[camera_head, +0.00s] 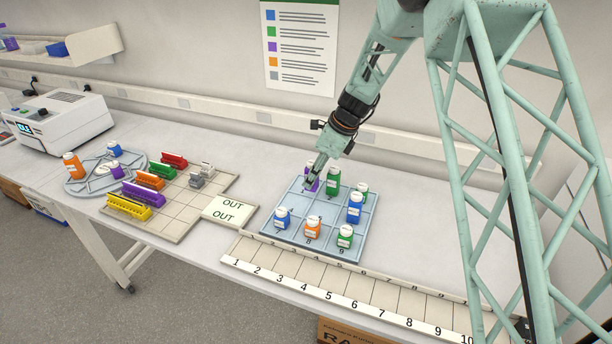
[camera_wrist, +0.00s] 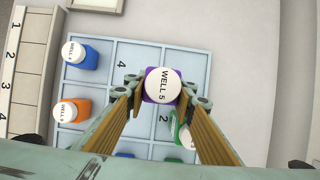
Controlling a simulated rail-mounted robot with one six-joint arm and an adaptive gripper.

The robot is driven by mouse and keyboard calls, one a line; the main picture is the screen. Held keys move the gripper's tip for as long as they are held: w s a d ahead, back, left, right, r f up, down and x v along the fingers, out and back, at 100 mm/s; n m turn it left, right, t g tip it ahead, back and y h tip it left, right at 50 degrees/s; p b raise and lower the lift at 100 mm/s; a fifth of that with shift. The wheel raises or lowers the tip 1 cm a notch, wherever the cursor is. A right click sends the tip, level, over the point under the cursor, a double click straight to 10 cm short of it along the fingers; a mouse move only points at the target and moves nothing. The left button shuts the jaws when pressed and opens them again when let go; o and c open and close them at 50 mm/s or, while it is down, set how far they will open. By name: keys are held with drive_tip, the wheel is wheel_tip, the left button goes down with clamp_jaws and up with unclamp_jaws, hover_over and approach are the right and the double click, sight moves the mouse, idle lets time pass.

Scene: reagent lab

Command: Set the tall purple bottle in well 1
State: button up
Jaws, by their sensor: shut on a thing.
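A purple bottle (camera_head: 312,184) with a white cap is at the back left of the blue-grey numbered tray (camera_head: 281,242). My gripper (camera_head: 310,182) is around it. In the wrist view the fingers are shut on the purple bottle (camera_wrist: 149,98), whose cap reads "WELL 5". The bottle is over the tray's upper right part, near the printed 4 and 2. I cannot tell whether its base touches the tray. No printed 1 shows on the tray in the wrist view.
The tray also holds a blue bottle (camera_head: 281,222), an orange bottle (camera_head: 313,232) and a green bottle (camera_head: 345,240) in front. A green bottle (camera_head: 333,185) stands just right of my gripper. A numbered strip (camera_head: 345,301) runs along the table's front. A round rack (camera_head: 78,184) stands left.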

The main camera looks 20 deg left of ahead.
drive_tip(key=shift+w+a+f, duration=0.2)
drive_tip(key=shift+w+a, duration=0.85)
drive_tip(key=shift+w, duration=0.35)
drive_tip(key=shift+w+a+f, duration=0.15)
drive_tip(key=shift+w+a, duration=0.9)
drive_tip(key=shift+w, duration=0.3)
drive_tip(key=shift+f, duration=1.75)
drive_tip(key=shift+f, duration=0.1)
drive_tip(key=o, duration=0.8)
drive_tip(key=shift+o, duration=0.2)
drive_tip(key=v, duration=1.2)
drive_tip(key=shift+p, duration=0.3)
